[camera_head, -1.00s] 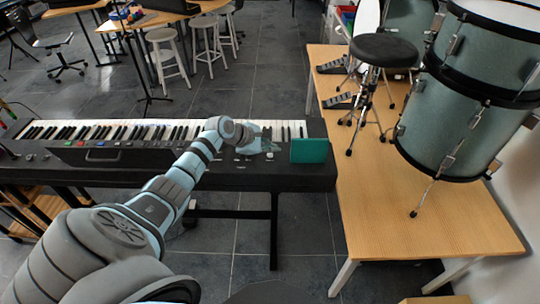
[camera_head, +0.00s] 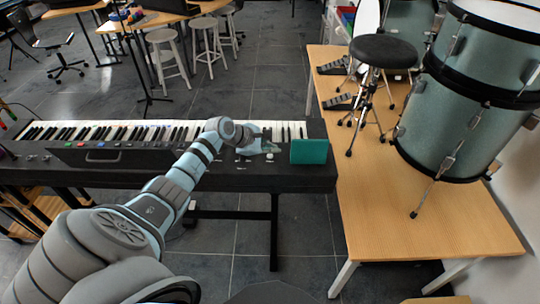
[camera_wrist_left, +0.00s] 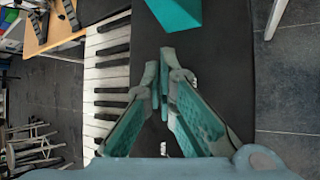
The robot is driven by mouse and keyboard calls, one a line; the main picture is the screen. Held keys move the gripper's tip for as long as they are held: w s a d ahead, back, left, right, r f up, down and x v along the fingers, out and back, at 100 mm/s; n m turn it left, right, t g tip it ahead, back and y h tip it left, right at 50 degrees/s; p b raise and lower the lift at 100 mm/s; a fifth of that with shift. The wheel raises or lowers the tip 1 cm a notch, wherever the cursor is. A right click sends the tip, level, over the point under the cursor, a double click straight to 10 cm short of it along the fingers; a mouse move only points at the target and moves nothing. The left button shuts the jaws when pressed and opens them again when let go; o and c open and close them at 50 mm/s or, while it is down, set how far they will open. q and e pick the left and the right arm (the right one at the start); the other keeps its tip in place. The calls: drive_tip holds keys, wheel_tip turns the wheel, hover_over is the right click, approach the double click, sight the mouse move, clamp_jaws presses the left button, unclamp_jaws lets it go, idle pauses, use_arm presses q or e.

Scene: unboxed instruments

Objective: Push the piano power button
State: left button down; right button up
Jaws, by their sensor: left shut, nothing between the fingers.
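The black piano (camera_head: 225,179) stands across the left half of the head view, with its keys along the far side. My left gripper (camera_head: 270,148) is over the right part of its top panel, just left of a teal box (camera_head: 309,151). In the left wrist view the gripper (camera_wrist_left: 165,92) is shut and empty, its fingertips over the black panel (camera_wrist_left: 220,85) beside the white keys (camera_wrist_left: 106,75). The teal box (camera_wrist_left: 176,12) is ahead of the fingertips. Small light controls show near the gripper, but I cannot tell which is the power button. My right gripper is out of view.
A wooden table (camera_head: 430,226) with drums (camera_head: 452,125) and a black stool (camera_head: 384,50) stands to the right of the piano. Several grey stools (camera_head: 207,42) are behind it. Tiled floor is open in front.

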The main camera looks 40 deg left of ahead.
sight(271, 157)
use_arm(q)
drive_tip(key=shift+f, duration=0.45)
drive_tip(key=shift+f, duration=0.15)
idle(0.3)
drive_tip(key=shift+r+p, duration=0.65)
drive_tip(key=shift+p, duration=0.3)
wheel_tip(271, 157, up, 6)
drive_tip(key=p, duration=0.6)
drive_tip(key=shift+p, duration=0.3)
drive_tip(key=shift+f, duration=0.1)
